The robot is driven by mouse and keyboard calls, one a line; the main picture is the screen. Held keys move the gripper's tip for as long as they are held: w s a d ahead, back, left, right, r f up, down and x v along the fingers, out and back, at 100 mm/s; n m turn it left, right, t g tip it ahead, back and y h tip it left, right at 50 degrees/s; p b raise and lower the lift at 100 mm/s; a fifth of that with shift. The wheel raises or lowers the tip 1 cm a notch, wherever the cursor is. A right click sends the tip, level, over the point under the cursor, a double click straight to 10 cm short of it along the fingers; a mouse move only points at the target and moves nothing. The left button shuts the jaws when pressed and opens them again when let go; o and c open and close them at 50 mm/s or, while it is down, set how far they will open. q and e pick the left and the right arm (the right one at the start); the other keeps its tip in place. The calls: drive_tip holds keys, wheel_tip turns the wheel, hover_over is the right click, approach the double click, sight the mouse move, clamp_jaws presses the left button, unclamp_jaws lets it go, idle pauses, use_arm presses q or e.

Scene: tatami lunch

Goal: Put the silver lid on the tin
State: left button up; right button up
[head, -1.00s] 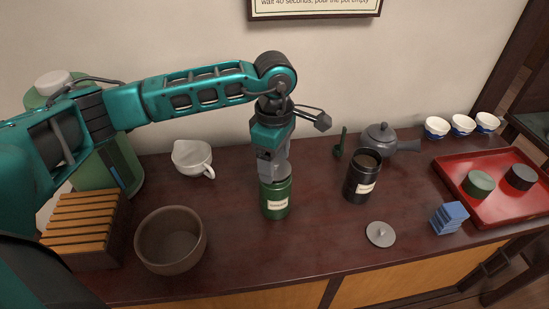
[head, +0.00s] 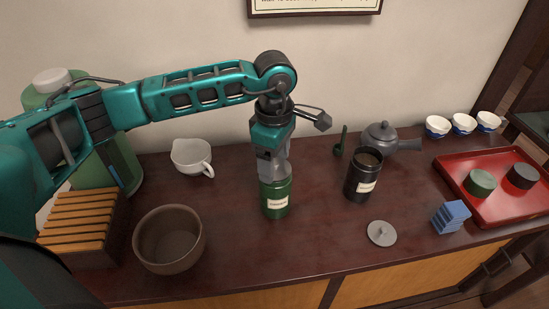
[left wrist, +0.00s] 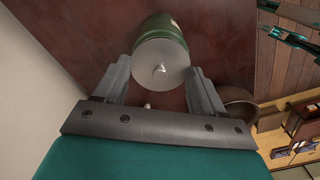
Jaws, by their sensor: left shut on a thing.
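The green tin (head: 276,200) with a pale label stands upright in the middle of the counter. My left gripper (head: 273,172) points straight down over the tin. Its two fingers (left wrist: 160,76) are shut on the silver lid, one on each side of it. In the head view the gripper hides most of the lid, and I cannot tell if the lid is fully seated. My right gripper is not in view.
A dark open tin (head: 358,184) stands to the right, with a loose grey lid (head: 381,233) in front. A brown bowl (head: 150,248) and white pitcher (head: 190,155) are left. A teapot (head: 383,135), blue stack (head: 450,217) and red tray (head: 485,210) are right.

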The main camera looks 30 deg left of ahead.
use_arm(q)
drive_tip(key=o, duration=0.8)
drive_tip(key=shift+o, duration=0.2)
drive_tip(key=shift+r+p, duration=2.15)
drive_tip(key=shift+r, duration=1.3)
